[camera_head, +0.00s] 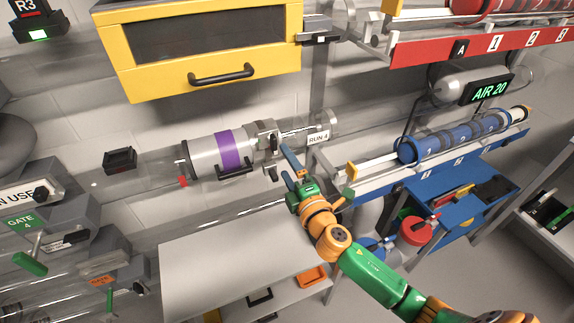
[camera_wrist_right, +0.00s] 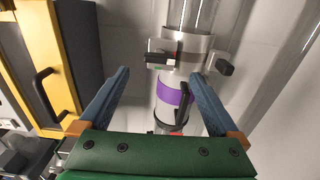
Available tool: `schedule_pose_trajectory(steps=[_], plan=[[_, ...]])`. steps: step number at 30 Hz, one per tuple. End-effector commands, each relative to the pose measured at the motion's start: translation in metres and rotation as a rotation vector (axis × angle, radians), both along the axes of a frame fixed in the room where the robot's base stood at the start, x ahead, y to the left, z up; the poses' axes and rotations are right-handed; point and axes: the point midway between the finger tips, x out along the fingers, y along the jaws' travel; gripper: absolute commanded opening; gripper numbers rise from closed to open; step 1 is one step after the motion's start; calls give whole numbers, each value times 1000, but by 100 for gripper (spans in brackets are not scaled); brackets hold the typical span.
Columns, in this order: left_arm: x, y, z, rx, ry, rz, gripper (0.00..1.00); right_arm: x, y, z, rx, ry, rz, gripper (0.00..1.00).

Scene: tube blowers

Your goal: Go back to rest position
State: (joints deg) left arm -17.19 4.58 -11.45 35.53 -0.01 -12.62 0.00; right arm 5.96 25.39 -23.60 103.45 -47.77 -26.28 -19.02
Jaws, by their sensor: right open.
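My right gripper (camera_head: 298,165) is at the middle of the head view, its arm coming in from the lower right. It is open, with its two blue fingers apart and nothing between them in the right wrist view (camera_wrist_right: 155,95). Just left of it in the head view is a grey canister with a purple band (camera_head: 229,150), lying in the clear tube by the RUN 4 label (camera_head: 318,138). In the wrist view the purple band (camera_wrist_right: 172,93) shows beyond and between the fingers. My left gripper is not in view.
A yellow-framed cabinet (camera_head: 122,62) hangs above the tube. A white table (camera_head: 190,262) stands below. A rack with blue canisters (camera_head: 425,148) is at right, above a blue bench (camera_head: 425,192). Grey gate units with green handles (camera_head: 30,263) stand at lower left.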

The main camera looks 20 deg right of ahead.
Motion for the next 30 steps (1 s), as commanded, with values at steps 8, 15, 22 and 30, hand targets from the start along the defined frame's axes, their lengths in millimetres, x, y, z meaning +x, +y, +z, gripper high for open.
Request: schedule_pose_trajectory(steps=[8, 15, 22, 30], plan=[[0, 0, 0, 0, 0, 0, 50, -1, 0, 0, 0, -1, 0, 98], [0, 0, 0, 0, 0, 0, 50, -24, -15, -27, 234, 120, -128, 98], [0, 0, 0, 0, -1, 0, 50, -130, -29, -117, 827, 557, -526, 98], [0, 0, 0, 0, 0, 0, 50, -240, -3, -158, 1140, 938, -812, 98]])
